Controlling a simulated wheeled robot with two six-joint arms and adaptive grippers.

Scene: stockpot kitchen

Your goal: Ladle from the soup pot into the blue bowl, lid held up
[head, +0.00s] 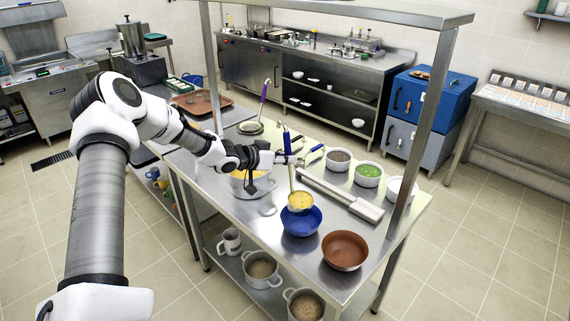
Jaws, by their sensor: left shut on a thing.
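The soup pot (262,189), pale grey with yellow soup (243,174) showing inside, stands on the steel table and is partly hidden behind my left gripper and wrist. My left gripper (291,159) is shut on the ladle (287,140), which has a blue handle. The ladle hangs roughly upright, and its cup (300,201) holds yellow soup. The cup is over the back part of the blue bowl (301,221); I cannot tell whether they touch. I cannot make out a pot lid. My right gripper is not in view.
A brown bowl (345,251) stands right of the blue bowl. A shelf post (425,115) rises at the table's right. A purple-handled utensil (263,92) stands farther back.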

